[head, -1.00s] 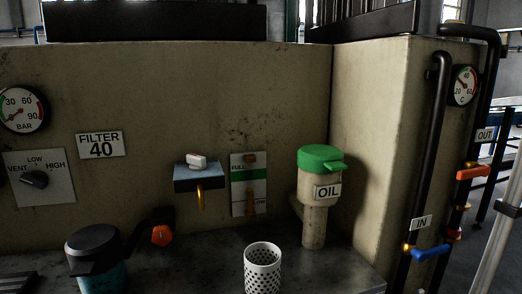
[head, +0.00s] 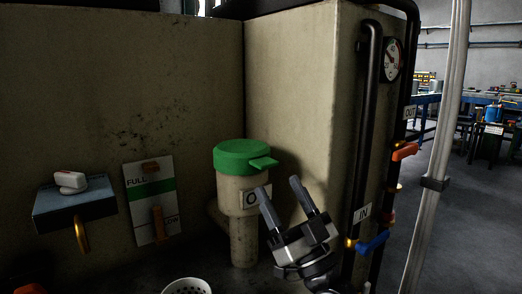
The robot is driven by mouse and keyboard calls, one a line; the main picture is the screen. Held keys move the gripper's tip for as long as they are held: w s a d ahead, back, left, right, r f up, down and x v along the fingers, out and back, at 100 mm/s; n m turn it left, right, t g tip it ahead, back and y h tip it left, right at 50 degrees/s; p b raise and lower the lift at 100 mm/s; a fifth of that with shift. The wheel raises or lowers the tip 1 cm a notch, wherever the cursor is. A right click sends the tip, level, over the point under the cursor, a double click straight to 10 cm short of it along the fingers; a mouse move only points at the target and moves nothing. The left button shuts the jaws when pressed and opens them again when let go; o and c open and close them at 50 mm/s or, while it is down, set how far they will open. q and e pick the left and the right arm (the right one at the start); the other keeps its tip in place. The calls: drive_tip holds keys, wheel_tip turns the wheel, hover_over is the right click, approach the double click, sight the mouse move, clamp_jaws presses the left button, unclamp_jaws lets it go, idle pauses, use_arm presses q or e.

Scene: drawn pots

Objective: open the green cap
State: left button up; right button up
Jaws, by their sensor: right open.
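The green cap (head: 243,156) sits closed on top of the beige oil filler neck (head: 243,222), with its tab pointing right. The OIL label on the neck is partly hidden behind a finger of my right gripper. My right gripper (head: 279,190) is open and empty, its fingers pointing up, in front of and to the right of the neck and below the cap's tab. I cannot tell whether it touches anything. My left gripper is not in view.
A blue-topped box (head: 75,205) with a white piece and a level plate (head: 150,200) are on the wall at left. A perforated white cup (head: 187,287) stands at the bottom. Black pipes (head: 367,120) with an orange handle (head: 405,151) and a blue handle (head: 373,243) rise at right.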

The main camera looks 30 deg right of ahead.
sight(268, 167)
drive_tip(key=p+x, duration=0.1)
drive_tip(key=x, duration=0.7)
drive_tip(key=shift+w+a+r+p, duration=0.1)
drive_tip(key=shift+w+r+p, duration=0.1)
drive_tip(key=shift+w+p, duration=0.15)
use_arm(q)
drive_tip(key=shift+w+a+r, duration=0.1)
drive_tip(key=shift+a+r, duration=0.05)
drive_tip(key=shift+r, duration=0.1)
